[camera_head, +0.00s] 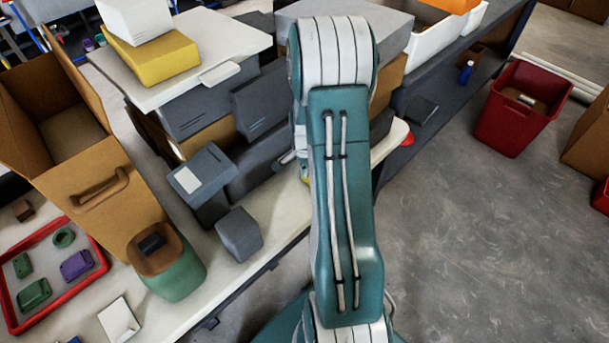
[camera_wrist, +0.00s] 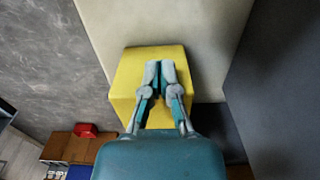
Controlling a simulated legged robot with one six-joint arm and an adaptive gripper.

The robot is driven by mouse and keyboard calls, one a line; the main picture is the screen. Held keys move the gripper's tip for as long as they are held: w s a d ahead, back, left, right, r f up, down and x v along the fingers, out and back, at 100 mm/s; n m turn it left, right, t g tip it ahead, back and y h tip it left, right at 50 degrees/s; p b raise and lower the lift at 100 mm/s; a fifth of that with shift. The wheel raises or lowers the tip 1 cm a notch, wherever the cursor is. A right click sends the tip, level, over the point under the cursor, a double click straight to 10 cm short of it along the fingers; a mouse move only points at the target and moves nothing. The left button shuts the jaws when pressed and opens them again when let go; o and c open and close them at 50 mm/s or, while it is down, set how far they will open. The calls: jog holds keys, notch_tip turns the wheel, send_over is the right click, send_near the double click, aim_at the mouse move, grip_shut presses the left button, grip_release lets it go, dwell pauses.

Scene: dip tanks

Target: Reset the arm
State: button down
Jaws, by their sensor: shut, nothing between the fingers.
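My gripper (camera_wrist: 160,68) shows in the wrist view with its two fingers together and nothing between them. It is in front of a yellow block (camera_wrist: 125,85), which stands on a pale surface (camera_wrist: 150,22). I cannot tell whether the fingertips touch the block.
Grey boxes (camera_head: 238,232) and stacked cases crowd the bench left of my arm. A red tray (camera_head: 93,245) with small parts, a brown carton (camera_head: 110,215) and a green canister (camera_head: 178,272) stand further left. A red bin (camera_head: 505,118) stands on the right; the floor before it is clear.

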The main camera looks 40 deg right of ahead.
jog(key=a+r+n+t, duration=0.15)
jog(key=a+r, duration=0.25)
jog(key=r, duration=0.4)
jog(key=a+r+n, duration=0.3)
jog(key=a+r, duration=0.1)
jog(key=r, duration=0.5)
jog(key=s+a+r+n+t, duration=0.2)
jog(key=s+a+r+n, duration=0.4)
jog(key=a, duration=0.3)
jog(key=s+a+r+n+t, duration=0.2)
jog(key=s+a+r+n, duration=0.4)
jog(key=a, duration=0.4)
jog(key=shift+s+a+n, duration=0.2)
jog(key=shift+s+n, duration=0.35)
jog(key=shift+s, duration=0.55)
